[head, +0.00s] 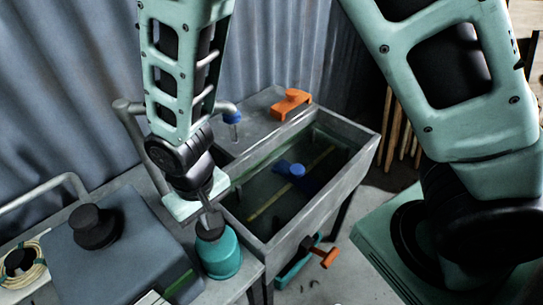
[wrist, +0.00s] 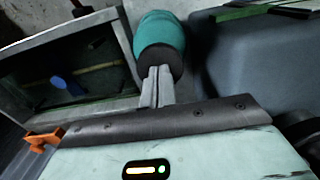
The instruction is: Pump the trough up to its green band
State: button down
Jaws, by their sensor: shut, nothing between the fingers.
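The grey trough (head: 256,245) stands at the middle of the head view with dark liquid inside. A green band (head: 262,162) runs along its inner wall; I cannot tell exactly where the liquid stands against it. A blue object (head: 290,169) and a yellowish strip (head: 265,206) show in the trough. A teal pump-like body (head: 220,258) with a black top stands at the trough's near left corner. My gripper (head: 208,220) is shut and empty, pointing down at the black top. In the wrist view the shut fingertips (wrist: 160,72) meet or nearly meet the black top (wrist: 160,58); contact is unclear.
An orange handle (head: 291,102) sits on the trough's far ledge, near a blue-tipped spout (head: 232,117). An orange lever (head: 323,254) sticks out below the trough's front. A grey-blue box (head: 125,245) with a black knob (head: 94,226) stands left of the teal body.

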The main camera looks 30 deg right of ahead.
jog(key=shift+f+b, duration=1.15)
jog(key=shift+f, duration=0.75)
notch_tip(320, 180, up, 7)
jog(key=p, duration=0.5)
jog(key=shift+f+p, duration=0.15)
jog(key=shift+p, duration=0.25)
jog(key=shift+f, duration=0.2)
jog(key=shift+f+b, duration=2.45)
jog(key=shift+f, duration=0.7)
notch_tip(320, 180, up, 7)
jog(key=p, duration=0.5)
jog(key=shift+f+p, duration=0.15)
jog(key=shift+p, duration=0.25)
jog(key=shift+f, duration=0.1)
